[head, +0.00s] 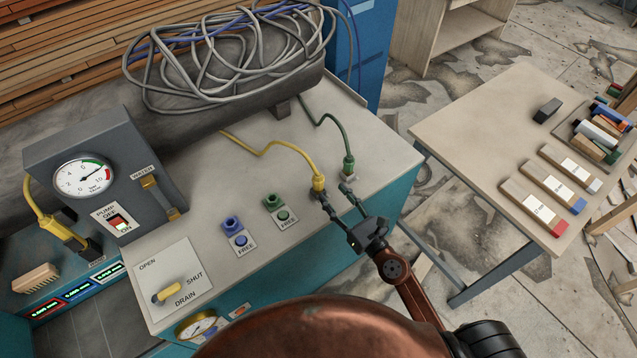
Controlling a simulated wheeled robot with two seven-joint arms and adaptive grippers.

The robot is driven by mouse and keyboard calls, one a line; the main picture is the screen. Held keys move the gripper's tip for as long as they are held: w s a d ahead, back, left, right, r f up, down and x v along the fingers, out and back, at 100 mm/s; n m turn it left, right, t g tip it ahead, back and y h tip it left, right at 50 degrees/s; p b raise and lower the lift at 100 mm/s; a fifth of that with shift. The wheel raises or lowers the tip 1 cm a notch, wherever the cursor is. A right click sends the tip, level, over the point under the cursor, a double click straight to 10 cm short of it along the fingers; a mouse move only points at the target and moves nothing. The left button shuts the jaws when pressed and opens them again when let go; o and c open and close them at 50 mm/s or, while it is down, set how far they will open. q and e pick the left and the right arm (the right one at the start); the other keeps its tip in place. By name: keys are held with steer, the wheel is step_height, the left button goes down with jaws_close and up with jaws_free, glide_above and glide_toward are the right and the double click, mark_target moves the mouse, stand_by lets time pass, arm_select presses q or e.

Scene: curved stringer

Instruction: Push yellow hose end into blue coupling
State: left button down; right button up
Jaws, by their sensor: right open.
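The yellow hose end (318,184) stands upright at the right part of the bench top, its hose running back and left. The blue coupling (231,226) stands empty to its left, with a plate marked FREE in front. My right gripper (333,191) is open, fingers pointing away; the left finger's tip is at the yellow hose end's lower part, and I cannot tell whether it touches. The other finger is to the right, toward the green hose end (349,165). What the yellow end stands in is partly hidden. My left gripper is not in view.
A green coupling (273,204), also marked FREE, stands between the blue one and the yellow end. A pump box with gauge (84,176) and a drain lever plate (170,285) are at left. Coiled hoses (225,55) lie behind. A side table (490,120) holds blocks.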

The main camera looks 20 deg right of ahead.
mark_target(321, 187)
steer(key=shift+n+y, duration=0.3)
steer(key=shift+n, duration=0.3)
steer(key=w+a, duration=0.1)
steer(key=w, duration=0.1)
steer(key=w+a+f, duration=0.1)
steer(key=w, duration=0.2)
steer(key=w+a, duration=0.1)
steer(key=w, duration=0.1)
steer(key=shift+w+a+f, duration=0.1)
steer(key=shift+w+f, duration=0.15)
steer(key=shift+f, duration=0.1)
jaws_close()
